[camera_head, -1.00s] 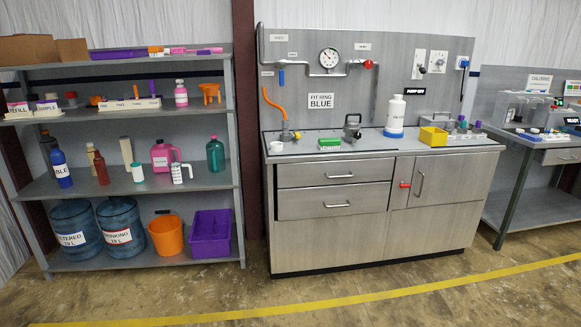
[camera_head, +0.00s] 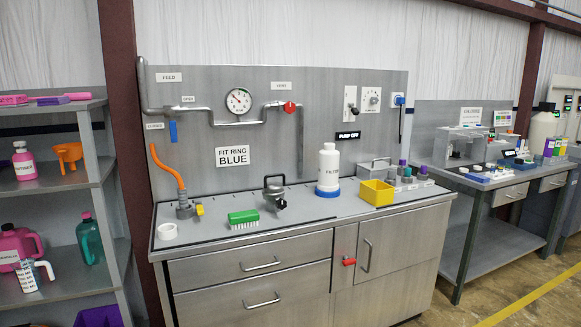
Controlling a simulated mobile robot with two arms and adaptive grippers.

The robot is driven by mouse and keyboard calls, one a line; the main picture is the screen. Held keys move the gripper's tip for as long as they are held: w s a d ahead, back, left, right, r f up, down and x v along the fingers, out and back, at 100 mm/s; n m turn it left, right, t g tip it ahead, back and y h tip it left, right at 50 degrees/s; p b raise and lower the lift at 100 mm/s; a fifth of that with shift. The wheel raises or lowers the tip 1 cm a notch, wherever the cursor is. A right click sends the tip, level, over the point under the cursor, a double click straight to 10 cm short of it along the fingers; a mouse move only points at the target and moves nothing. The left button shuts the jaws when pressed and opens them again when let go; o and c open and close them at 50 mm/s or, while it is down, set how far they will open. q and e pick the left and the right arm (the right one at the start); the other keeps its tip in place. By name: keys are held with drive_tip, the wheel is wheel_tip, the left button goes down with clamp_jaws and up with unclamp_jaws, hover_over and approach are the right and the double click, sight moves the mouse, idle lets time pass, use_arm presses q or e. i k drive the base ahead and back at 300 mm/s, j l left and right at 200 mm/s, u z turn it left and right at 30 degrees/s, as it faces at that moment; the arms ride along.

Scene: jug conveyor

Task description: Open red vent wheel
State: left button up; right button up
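The red vent wheel (camera_head: 290,107) sits on the grey pipe on the back panel of the steel bench, below a small label that appears to read VENT. It is to the right of the round pressure gauge (camera_head: 238,101). Whether its valve is open or shut I cannot tell. Neither of my grippers shows in the head view.
The bench top (camera_head: 325,212) holds a white filter bottle (camera_head: 328,168), a yellow bin (camera_head: 376,193), a green brush (camera_head: 243,217), a metal clamp housing (camera_head: 274,192) and an orange hose (camera_head: 167,165). A shelf (camera_head: 62,262) stands left. A side table (camera_head: 470,182) stands right.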

sight(289, 107)
drive_tip(key=i+l+u, duration=0.1)
drive_tip(key=i+l, duration=0.25)
drive_tip(key=i+l+u, duration=0.1)
drive_tip(key=i+l, duration=0.25)
drive_tip(key=l, duration=0.2)
drive_tip(key=i+l+u, duration=0.1)
drive_tip(key=u, duration=0.35)
drive_tip(key=l+u, duration=0.15)
drive_tip(key=u, duration=0.35)
drive_tip(key=i, duration=0.05)
